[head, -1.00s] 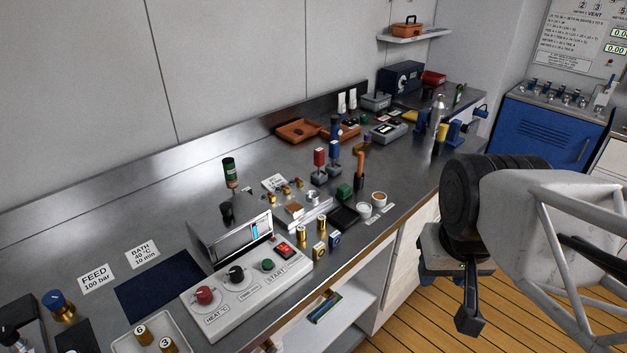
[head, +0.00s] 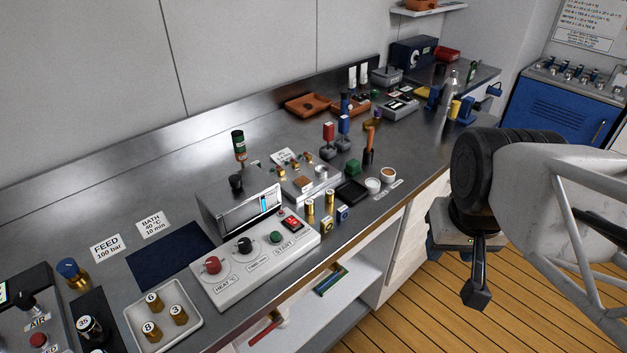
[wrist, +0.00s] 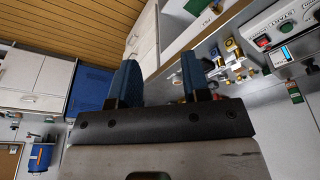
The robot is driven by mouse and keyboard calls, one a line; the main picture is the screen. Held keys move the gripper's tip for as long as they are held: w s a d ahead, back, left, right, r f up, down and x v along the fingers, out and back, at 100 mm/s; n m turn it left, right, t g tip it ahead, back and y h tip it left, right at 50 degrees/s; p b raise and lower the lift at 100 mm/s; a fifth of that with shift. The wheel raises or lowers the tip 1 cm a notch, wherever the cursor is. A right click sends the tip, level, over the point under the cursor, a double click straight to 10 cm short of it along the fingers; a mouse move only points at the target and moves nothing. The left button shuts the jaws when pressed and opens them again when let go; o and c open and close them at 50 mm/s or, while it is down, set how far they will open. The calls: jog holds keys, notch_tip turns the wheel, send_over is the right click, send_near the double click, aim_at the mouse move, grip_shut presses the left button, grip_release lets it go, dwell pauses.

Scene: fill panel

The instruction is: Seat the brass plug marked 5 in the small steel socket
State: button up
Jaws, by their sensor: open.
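My gripper (head: 476,275) hangs in front of the bench, over the wooden floor. In the wrist view my gripper (wrist: 158,82) has its two blue fingers apart with nothing between them. Three brass plugs stand in a white tray at the lower left: plug 6 (head: 154,303), plug 8 (head: 152,331) and plug 3 (head: 179,314). I cannot read a 5 on any plug. Two more brass pieces (head: 310,206) stand right of the control box, too small to read. A steel block with brass fittings (head: 309,181) lies behind them; I cannot make out which part is the small socket.
The control box (head: 255,262) with knobs stands between the white tray (head: 194,338) and the brass pieces. A blue mat (head: 168,260) lies clear. An open shelf (head: 335,300) is below the bench.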

jog(key=o, duration=0.3)
jog(key=w+a+f+n+g, duration=0.1)
jog(key=w+a+f+n, duration=0.3)
jog(key=w, duration=0.6)
jog(key=w+a+f+n, duration=0.3)
jog(key=w+a+n, duration=0.5)
jog(key=w+a, duration=0.1)
jog(key=w+a+f+n+g, duration=0.1)
jog(key=w+a+f+n, duration=0.3)
jog(key=w+a, duration=0.5)
jog(key=shift+w+a+f+n+g, duration=0.1)
jog(key=shift+w+f+n+g, duration=0.1)
jog(key=shift+w+n, duration=0.25)
jog(key=shift+w+f+n+g, duration=0.1)
jog(key=shift+w+f+n, duration=0.05)
jog(key=shift+w+n, duration=0.3)
jog(key=shift+w+a+f, duration=0.15)
jog(key=shift+a+f, duration=0.1)
jog(key=shift+a, duration=0.05)
